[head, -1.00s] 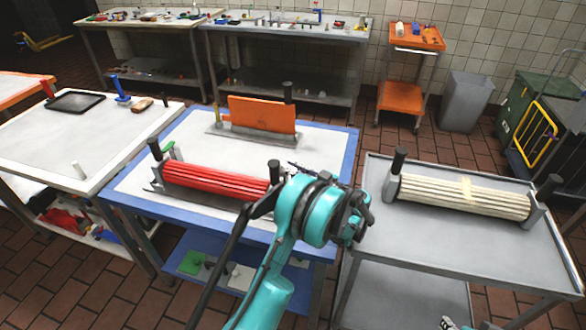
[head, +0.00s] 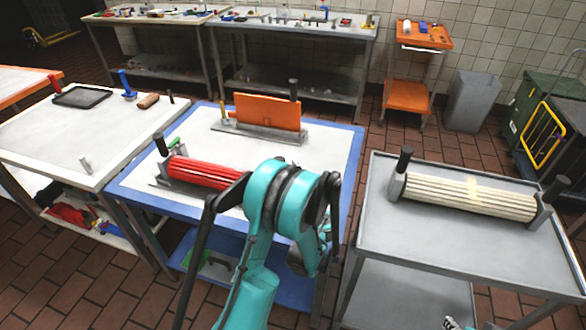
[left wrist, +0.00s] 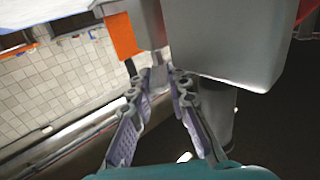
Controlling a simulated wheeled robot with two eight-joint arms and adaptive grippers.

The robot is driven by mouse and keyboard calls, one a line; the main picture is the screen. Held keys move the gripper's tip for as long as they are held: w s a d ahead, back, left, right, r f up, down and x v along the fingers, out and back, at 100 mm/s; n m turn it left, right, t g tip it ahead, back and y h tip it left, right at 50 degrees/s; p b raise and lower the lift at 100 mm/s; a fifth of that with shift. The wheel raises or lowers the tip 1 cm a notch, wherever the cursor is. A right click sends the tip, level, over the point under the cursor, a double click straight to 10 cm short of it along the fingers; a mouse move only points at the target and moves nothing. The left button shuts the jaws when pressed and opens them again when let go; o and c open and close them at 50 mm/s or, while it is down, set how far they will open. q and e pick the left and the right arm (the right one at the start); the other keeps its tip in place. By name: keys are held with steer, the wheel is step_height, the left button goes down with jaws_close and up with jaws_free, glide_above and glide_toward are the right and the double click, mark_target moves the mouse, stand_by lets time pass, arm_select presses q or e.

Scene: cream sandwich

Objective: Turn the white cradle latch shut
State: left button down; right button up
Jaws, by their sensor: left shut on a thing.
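The cradle with the cream roll (head: 465,193) lies on the grey cart at the right; black-topped posts (head: 404,160) stand at its ends. A cradle with a red roll (head: 200,172) sits on the blue-edged table, its right end hidden behind my left arm. I cannot tell which small part is the white latch. My left gripper (left wrist: 161,82) is hidden by the arm in the head view. In the left wrist view its fingers are closed on a small grey part (left wrist: 159,76) beside a large grey block (left wrist: 225,40). A bit of my right gripper (head: 468,325) shows at the bottom edge.
An orange plate (head: 268,112) stands in a grey holder at the back of the blue-edged table. A white table (head: 60,135) with a dark tray (head: 82,96) is at the left. A floor gap separates the blue-edged table from the grey cart (head: 460,255).

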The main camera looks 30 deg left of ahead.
stand_by(0.3)
arm_select(q)
steer(key=c, duration=1.4)
jaws_free()
steer(key=shift+c, duration=0.2)
